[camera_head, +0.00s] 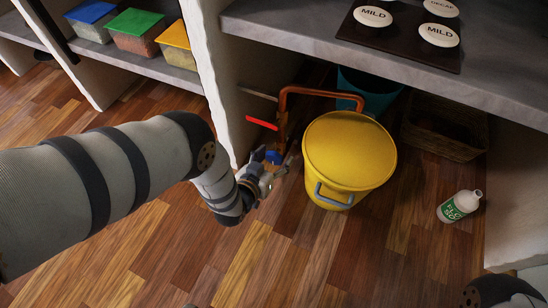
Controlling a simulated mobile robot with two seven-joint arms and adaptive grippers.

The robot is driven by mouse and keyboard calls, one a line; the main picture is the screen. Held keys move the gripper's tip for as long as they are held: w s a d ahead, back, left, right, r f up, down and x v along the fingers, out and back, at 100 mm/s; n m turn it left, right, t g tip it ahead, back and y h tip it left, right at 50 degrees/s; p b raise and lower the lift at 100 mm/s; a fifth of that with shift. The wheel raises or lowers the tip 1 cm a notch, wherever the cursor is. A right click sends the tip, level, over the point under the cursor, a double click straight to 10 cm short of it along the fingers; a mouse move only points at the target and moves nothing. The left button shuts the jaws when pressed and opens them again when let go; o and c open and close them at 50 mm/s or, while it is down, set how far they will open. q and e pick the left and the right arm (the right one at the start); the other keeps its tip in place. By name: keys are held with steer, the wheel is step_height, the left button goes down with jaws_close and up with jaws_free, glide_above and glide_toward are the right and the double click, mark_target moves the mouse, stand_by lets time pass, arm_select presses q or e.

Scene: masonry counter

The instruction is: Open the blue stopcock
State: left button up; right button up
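The blue stopcock (273,157) shows as a small blue piece low beside the copper pipe, under the counter. My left gripper (264,171) is right at it, and its fingers partly cover it. I cannot tell whether the fingers touch the blue piece or are shut on it. A copper pipe (318,92) runs above and bends down behind the gripper. Part of my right arm shows in the bottom right corner; its gripper is out of view.
A red lever (262,123) and a pale lever (258,93) sit above on the pipework. A yellow lidded bucket (349,150) stands close right of the gripper. A masonry wall (222,80) is left.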

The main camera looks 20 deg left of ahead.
arm_select(q)
steer(key=v, duration=1.2)
steer(key=s+a+r+g+p, duration=0.2)
steer(key=s+r+g+p, duration=0.3)
steer(key=s+r+p, duration=0.7)
steer(key=s+a+r+g+p, duration=0.1)
steer(key=s+r+g+p, duration=0.4)
steer(key=s+r+p, duration=0.7)
arm_select(e)
steer(key=w+r+t+p, duration=0.1)
steer(key=w+r+t, duration=0.15)
steer(key=r, duration=0.75)
steer(key=w+r+t+p, duration=0.1)
steer(key=w+r, duration=0.2)
steer(key=r, duration=0.8)
arm_select(q)
steer(key=s+a+r+g+y+p, duration=0.1)
steer(key=s+r+g+p, duration=0.5)
steer(key=s+r+p, duration=0.9)
step_height(320, 180, up, 7)
steer(key=s, duration=0.3)
steer(key=shift+a+f, duration=0.2)
arm_select(e)
steer(key=w+r+t, duration=0.4)
steer(key=w+r, duration=0.8)
steer(key=r, duration=0.1)
steer(key=shift+d+r, duration=0.3)
steer(key=shift+r, duration=0.1)
